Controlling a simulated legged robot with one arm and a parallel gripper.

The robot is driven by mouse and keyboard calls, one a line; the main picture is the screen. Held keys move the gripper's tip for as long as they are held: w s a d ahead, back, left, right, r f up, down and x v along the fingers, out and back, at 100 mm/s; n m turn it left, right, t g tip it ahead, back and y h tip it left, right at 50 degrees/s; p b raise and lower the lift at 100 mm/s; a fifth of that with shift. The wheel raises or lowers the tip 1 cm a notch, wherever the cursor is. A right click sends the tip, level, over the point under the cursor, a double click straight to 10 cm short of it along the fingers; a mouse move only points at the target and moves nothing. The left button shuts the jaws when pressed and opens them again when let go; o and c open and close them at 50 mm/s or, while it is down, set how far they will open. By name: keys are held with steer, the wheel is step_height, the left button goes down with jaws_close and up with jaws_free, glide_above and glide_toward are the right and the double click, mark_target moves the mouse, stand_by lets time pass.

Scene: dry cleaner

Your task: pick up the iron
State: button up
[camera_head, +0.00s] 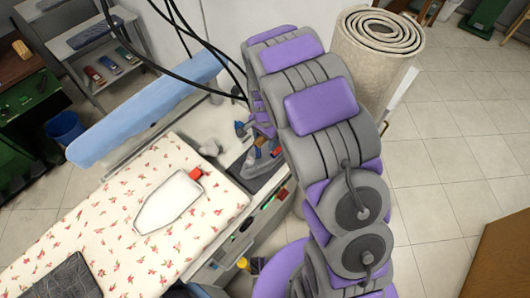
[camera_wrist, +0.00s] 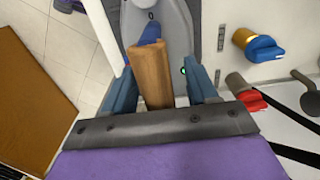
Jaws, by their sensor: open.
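The iron shows in the wrist view as a grey body (camera_wrist: 178,28) with a brown wooden handle (camera_wrist: 152,75) and a small green light. My gripper (camera_wrist: 160,72) is open, with one blue finger on each side of the handle. I cannot tell whether either finger touches it. In the head view the iron (camera_head: 251,166) is a small grey shape below my gripper, at the end of the ironing table. My arm hides part of it there.
A flowered ironing board (camera_head: 95,215) carries a white iron-shaped piece (camera_head: 168,203) and a dark folded cloth (camera_head: 55,280). A light blue padded arm (camera_head: 145,110) stands behind. A rolled carpet (camera_head: 370,75) is beyond my arm.

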steer(key=shift+a+f, duration=0.15)
steer(key=shift+f, duration=0.2)
steer(key=shift+d, duration=0.2)
steer(key=c, duration=0.4)
jaws_close()
stand_by(0.6)
